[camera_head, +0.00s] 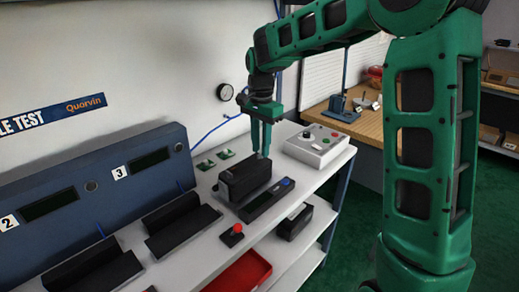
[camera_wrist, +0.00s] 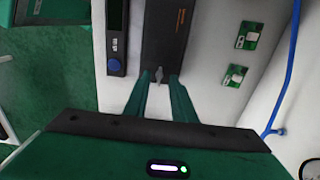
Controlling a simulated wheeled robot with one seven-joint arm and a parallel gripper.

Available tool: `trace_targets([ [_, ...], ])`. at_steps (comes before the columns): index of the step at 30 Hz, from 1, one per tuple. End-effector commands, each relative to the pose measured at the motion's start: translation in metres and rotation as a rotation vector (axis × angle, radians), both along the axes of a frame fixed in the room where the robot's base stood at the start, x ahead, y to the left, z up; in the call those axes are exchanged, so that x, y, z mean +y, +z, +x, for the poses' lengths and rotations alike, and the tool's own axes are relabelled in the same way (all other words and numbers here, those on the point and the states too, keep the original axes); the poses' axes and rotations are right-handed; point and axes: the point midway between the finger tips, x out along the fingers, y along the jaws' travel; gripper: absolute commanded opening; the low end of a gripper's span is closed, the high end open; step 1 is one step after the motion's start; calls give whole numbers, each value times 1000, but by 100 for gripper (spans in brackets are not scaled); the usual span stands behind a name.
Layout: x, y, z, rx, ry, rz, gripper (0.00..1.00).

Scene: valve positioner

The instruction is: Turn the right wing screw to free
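The black valve positioner (camera_head: 245,178) lies on the white bench; part of its top fills the upper middle of the wrist view (camera_wrist: 166,35). A small grey wing screw (camera_wrist: 159,74) shows at its near end in the wrist view. My gripper (camera_head: 262,153) points down over the far right end of the positioner. In the wrist view my gripper's fingertips (camera_wrist: 160,77) stand on either side of the wing screw, with a gap visible on both sides. The fingers look open. No other wing screw is clearly visible.
A dark device with a blue button (camera_wrist: 115,65) lies beside the positioner. A grey control box (camera_head: 317,145) stands to the right. A red-knobbed button (camera_head: 233,235) sits at the bench front. Small green cards (camera_wrist: 239,72) lie nearby, and a blue cable (camera_wrist: 286,75) runs beyond them.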

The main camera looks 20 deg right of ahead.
Motion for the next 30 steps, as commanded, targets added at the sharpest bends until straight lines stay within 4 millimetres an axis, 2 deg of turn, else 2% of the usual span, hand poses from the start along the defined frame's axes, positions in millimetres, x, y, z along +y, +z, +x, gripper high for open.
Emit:
trace_targets([
  [5, 0, -10, 0, -1, 0, 0, 23],
  [13, 0, -12, 0, -1, 1, 0, 23],
  [14, 0, -12, 0, -1, 1, 0, 21],
  [16, 0, -12, 0, -1, 1, 0, 4],
  [17, 0, -12, 0, -1, 0, 0, 0],
  [30, 1, -11, 1, -4, 45, 1, 0],
])
